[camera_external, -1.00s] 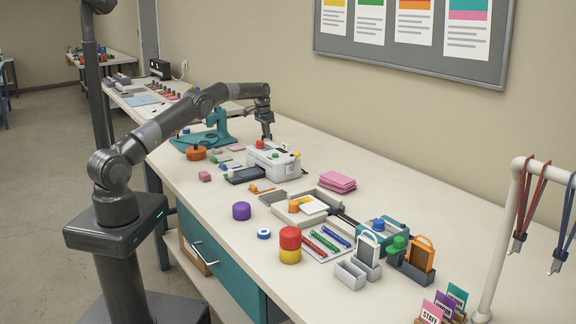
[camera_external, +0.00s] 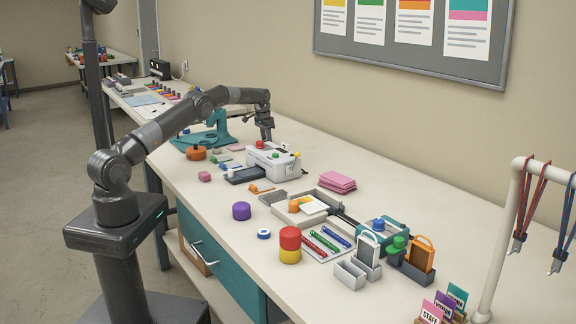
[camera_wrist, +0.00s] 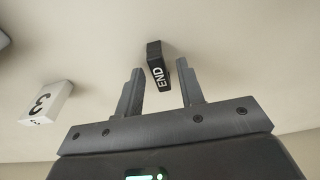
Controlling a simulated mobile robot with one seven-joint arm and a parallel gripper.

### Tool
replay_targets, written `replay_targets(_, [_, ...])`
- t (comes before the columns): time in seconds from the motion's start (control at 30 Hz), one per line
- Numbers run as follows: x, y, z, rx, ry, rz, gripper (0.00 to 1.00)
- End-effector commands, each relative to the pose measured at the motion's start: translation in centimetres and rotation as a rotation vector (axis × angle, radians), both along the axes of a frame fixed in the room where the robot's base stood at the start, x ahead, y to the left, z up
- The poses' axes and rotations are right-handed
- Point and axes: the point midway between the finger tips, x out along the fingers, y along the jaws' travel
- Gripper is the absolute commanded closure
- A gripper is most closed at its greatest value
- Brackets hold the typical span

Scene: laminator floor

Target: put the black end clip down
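The black end clip (camera_wrist: 158,70) is a small dark block with white END lettering. In the wrist view it stands out against the pale bench top, just past and between the fingertips of my gripper (camera_wrist: 160,78). The two fingers are apart, with a gap showing on each side of the clip, so my gripper is open. In the external view my gripper (camera_external: 266,133) points down over the back of the bench, behind the white machine (camera_external: 272,163). I cannot make out the clip there.
A white block marked 3 (camera_wrist: 46,102) lies left of my gripper in the wrist view. A grey thing (camera_wrist: 3,40) shows at its left edge. In the external view a teal press (camera_external: 212,136) stands left of my gripper. Bench top right of the clip is bare.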

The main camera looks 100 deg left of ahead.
Motion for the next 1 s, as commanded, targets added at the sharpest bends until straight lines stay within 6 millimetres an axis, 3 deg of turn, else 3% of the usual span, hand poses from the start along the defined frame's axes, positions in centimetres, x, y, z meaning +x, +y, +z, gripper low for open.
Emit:
replay_targets(0.17, [0.0,0.0,1.1,0.002,-0.001,0.000,0.65])
replay_targets(0.5, [-0.7,-0.6,8.0,0.004,-0.001,0.000,0.65])
replay_targets(0.7, [-0.9,-0.9,11.1,0.001,-0.001,0.000,0.65])
replay_targets(1.0, [-1.0,-1.0,12.2,0.000,0.000,0.000,0.65])
